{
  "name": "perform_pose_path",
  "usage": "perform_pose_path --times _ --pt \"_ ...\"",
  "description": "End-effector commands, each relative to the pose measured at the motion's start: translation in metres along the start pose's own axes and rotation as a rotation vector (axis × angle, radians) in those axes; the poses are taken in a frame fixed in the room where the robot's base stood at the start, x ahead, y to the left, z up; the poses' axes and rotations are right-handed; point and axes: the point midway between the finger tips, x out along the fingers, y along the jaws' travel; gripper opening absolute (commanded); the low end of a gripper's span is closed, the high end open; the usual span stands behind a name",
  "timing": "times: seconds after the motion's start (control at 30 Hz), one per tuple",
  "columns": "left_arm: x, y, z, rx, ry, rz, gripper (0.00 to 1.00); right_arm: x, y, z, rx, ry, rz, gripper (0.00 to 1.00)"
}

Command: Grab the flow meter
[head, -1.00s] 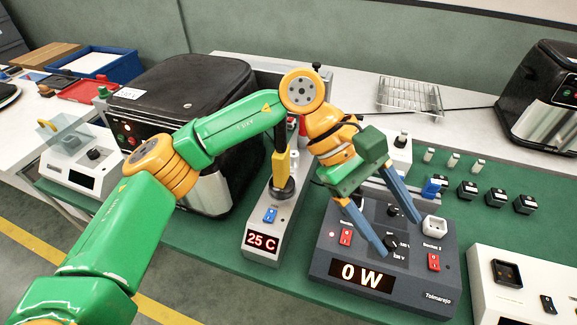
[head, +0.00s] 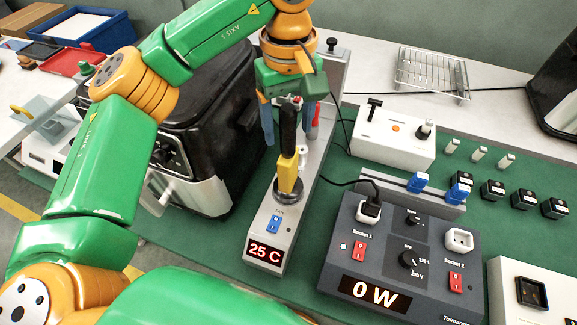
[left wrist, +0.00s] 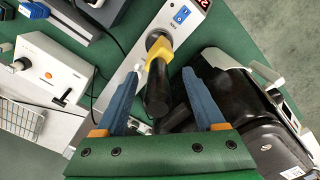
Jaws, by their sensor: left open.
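No thing in view is marked as a flow meter, so I cannot tell for sure which it is. A black and yellow handled tool (head: 287,165) stands upright on the long grey unit (head: 262,228) reading 25 C. My left gripper (head: 288,138) is open above that unit, its blue fingers on either side of the tool's black upper part. In the left wrist view the tool (left wrist: 157,88) shows between the open fingers (left wrist: 161,78), with gaps on both sides. My right gripper is not in view.
A dark power unit (head: 385,300) reading 0 W stands to the right, with a black cable plugged in. A black fryer (head: 205,110) stands close on the left. A white box (head: 392,138) and a wire rack (head: 432,72) are behind right.

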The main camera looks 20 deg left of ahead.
Motion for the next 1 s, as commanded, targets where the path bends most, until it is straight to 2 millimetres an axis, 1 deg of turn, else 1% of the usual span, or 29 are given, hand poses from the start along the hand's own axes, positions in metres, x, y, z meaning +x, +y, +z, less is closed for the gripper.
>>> perform_pose_path --times 0.1,0.17,0.23,0.37,0.4,0.47,0.5,0.57,0.6,0.67,1.0 --pt "0.019 0.0 -0.001 0.0 -0.004 -0.004 0.71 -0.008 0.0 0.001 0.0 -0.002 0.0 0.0" --pt "0.026 0.0 -0.001 0.0 -0.002 -0.002 0.71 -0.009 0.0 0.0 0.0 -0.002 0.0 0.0" --pt "0.03 0.0 -0.001 0.0 -0.001 -0.001 0.71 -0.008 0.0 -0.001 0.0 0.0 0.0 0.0" --pt "0.031 0.001 -0.001 0.0 -0.001 0.0 0.71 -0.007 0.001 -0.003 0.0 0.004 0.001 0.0" --pt "0.031 0.001 -0.001 0.0 -0.001 0.0 0.69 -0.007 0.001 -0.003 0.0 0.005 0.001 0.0" --pt "0.031 0.001 -0.001 0.0 -0.001 0.0 0.52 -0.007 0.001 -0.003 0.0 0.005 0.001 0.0" --pt "0.031 0.001 -0.001 0.0 -0.001 0.0 0.42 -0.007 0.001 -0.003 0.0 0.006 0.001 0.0" --pt "0.031 0.001 -0.001 0.0 -0.001 0.0 0.25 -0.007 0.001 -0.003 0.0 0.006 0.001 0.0" --pt "0.031 0.001 -0.001 0.0 -0.001 0.0 0.15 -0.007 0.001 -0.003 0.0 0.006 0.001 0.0" --pt "0.031 0.001 -0.001 0.0 -0.001 0.0 0.0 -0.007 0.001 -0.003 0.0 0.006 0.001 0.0" --pt "0.031 0.001 -0.001 0.0 -0.001 0.0 0.0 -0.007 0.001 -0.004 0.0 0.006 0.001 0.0"
